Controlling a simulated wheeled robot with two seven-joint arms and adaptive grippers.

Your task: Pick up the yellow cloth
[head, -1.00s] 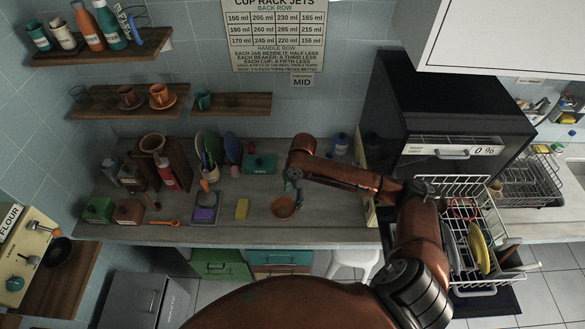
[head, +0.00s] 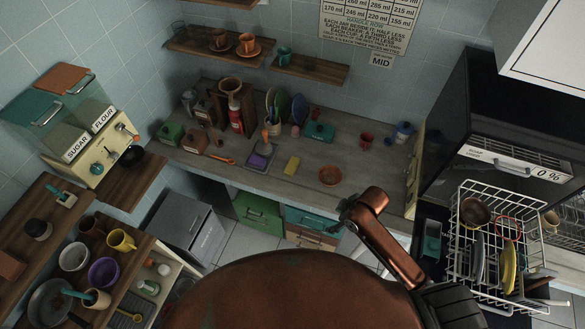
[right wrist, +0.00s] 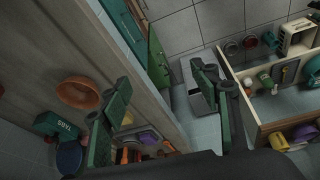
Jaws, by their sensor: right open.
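The yellow cloth (head: 292,165) appears as a small yellow block-like rectangle on the counter, between a purple-topped item (head: 258,161) and an orange-brown bowl (head: 330,175). My right gripper (head: 347,206) is in front of the counter's front edge, right of the cloth and apart from it. In the right wrist view its green fingers (right wrist: 160,80) are spread with nothing between them. A bit of yellow shows there beside the left finger, partly hidden; I cannot tell whether it is the cloth. My left gripper is not in view.
The bowl also shows in the right wrist view (right wrist: 78,94). Utensils and jars stand along the counter's back. A white dish rack (head: 462,248) with dishes is at the right. Open shelves (head: 140,272) with mugs and bowls are at the left. The counter around the cloth is mostly clear.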

